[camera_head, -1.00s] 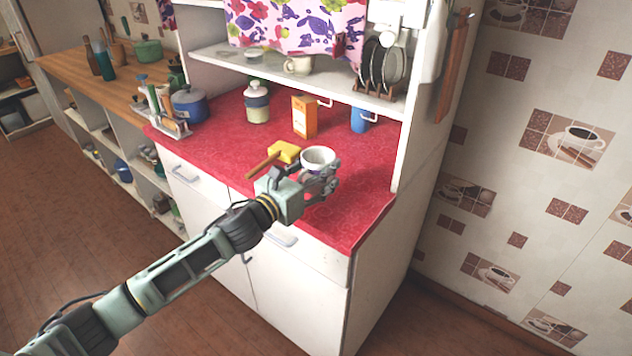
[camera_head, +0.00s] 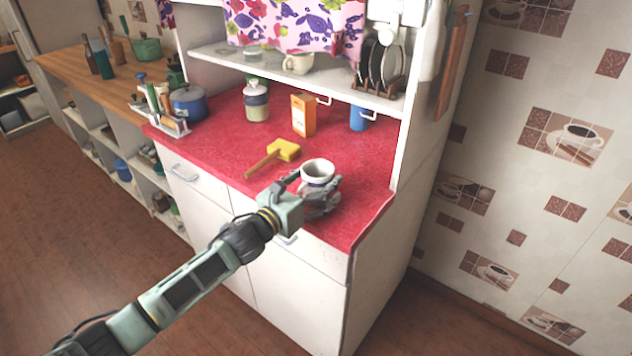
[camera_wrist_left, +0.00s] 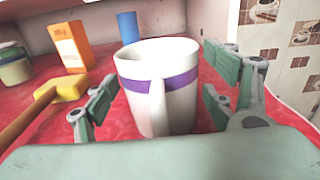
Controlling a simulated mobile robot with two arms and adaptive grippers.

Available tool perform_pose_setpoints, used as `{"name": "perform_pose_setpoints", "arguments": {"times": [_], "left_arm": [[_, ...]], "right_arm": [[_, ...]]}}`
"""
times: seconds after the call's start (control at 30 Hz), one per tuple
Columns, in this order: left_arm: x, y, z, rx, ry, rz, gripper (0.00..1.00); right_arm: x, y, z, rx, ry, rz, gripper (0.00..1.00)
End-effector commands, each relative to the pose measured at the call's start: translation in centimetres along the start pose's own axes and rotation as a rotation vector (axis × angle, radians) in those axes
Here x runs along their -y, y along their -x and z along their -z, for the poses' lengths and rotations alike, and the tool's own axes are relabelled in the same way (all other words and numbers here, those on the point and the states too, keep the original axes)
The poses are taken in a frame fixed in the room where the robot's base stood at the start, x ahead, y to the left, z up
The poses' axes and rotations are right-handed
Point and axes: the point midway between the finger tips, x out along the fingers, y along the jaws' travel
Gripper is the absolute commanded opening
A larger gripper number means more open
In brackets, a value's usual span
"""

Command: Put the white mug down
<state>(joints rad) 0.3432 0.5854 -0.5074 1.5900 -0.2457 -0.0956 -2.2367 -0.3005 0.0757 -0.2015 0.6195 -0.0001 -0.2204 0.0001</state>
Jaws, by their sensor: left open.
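The white mug (camera_head: 318,172) stands upright on the red counter top (camera_head: 352,205) near its front edge. In the left wrist view the mug (camera_wrist_left: 178,75) has a purple band, and its handle faces the camera. My left gripper (camera_head: 318,196) is open around the mug. In the left wrist view its fingers show on both sides of the mug, with gaps between finger pads and mug. My right gripper is not in view.
A yellow brush (camera_head: 284,150) with a wooden handle lies left of the mug. An orange carton (camera_head: 304,115), a blue cup (camera_head: 359,118) and a jar (camera_head: 256,102) stand farther back. A shelf (camera_head: 290,70) hangs above. The counter right of the mug is clear.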

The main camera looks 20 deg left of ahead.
Motion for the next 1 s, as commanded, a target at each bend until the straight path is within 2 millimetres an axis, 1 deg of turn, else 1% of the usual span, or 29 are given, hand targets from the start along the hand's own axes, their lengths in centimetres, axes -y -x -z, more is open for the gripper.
{"name": "perform_pose_setpoints", "arguments": {"times": [0.27,0.37,0.47,0.7,0.8,0.9,1.0], "left_arm": [[0.0,0.0,-0.3,0.000,0.000,0.000,0.77],[-0.1,0.9,0.0,-0.002,-0.001,0.000,0.77],[0.0,2.7,0.1,-0.002,-0.001,0.001,0.77],[0.0,8.0,0.3,-0.003,-0.001,0.000,0.77],[0.0,9.7,0.1,-0.002,-0.002,0.000,0.77],[0.0,10.9,0.1,-0.002,0.002,-0.001,0.77],[0.0,11.6,-0.1,0.000,-0.001,-0.001,0.77]], "right_arm": [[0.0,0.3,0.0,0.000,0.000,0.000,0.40],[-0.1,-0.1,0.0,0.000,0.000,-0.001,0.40],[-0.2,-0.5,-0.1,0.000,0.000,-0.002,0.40],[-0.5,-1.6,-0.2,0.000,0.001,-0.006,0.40],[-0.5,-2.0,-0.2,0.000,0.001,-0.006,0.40],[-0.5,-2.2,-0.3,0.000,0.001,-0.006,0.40],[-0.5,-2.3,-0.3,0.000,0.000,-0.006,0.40]]}}
